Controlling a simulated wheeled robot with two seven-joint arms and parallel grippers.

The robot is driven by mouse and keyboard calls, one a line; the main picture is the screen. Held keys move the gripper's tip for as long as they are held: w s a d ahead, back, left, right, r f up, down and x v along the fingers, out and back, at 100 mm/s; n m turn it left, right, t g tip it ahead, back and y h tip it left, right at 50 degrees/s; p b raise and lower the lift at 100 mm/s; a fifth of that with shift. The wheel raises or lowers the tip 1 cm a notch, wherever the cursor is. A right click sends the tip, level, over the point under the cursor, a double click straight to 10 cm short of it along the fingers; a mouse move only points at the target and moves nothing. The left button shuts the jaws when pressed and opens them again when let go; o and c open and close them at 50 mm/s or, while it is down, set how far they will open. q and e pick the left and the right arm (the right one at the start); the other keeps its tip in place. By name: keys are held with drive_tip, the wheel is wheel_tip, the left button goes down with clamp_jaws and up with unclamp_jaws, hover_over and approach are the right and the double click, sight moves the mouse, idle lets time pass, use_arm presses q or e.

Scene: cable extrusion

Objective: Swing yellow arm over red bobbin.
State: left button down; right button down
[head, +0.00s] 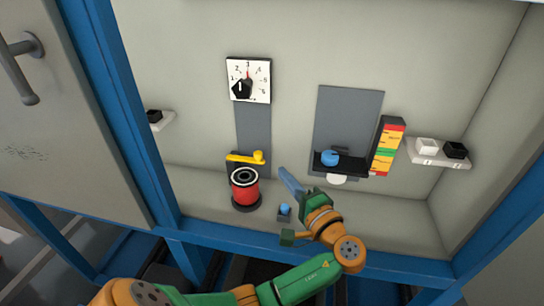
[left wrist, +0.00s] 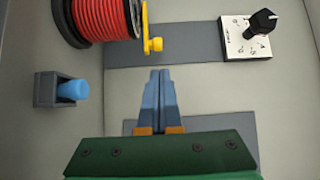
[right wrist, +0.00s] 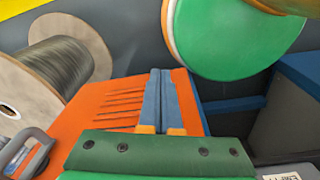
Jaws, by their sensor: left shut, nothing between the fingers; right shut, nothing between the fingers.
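The red bobbin (head: 244,190) stands upright on a dark round base in the cabinet. In the left wrist view, red strand winding (left wrist: 103,18) shows between its black flanges. The yellow arm (head: 240,157) lies crosswise at the grey wall strip, behind the bobbin's top in the head view. In the left wrist view the yellow arm (left wrist: 152,45) is beside the bobbin's end, with a round knob. My left gripper (head: 283,172) is shut and empty, right of the bobbin and apart from both. My right gripper (right wrist: 160,72) is shut and empty before an orange surface, outside the head view.
A dial (head: 248,80) is above the yellow arm. A blue knob (head: 284,209) is low between bobbin and left gripper. A black shelf (head: 352,167) and coloured scale (head: 386,147) are to the right. A wire spool (right wrist: 68,70) is near my right gripper.

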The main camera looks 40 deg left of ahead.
use_arm(q)
drive_tip(key=p+x, duration=0.1)
drive_tip(key=x, duration=0.9)
drive_tip(key=shift+w+d, duration=0.1)
drive_tip(key=shift+f, duration=0.15)
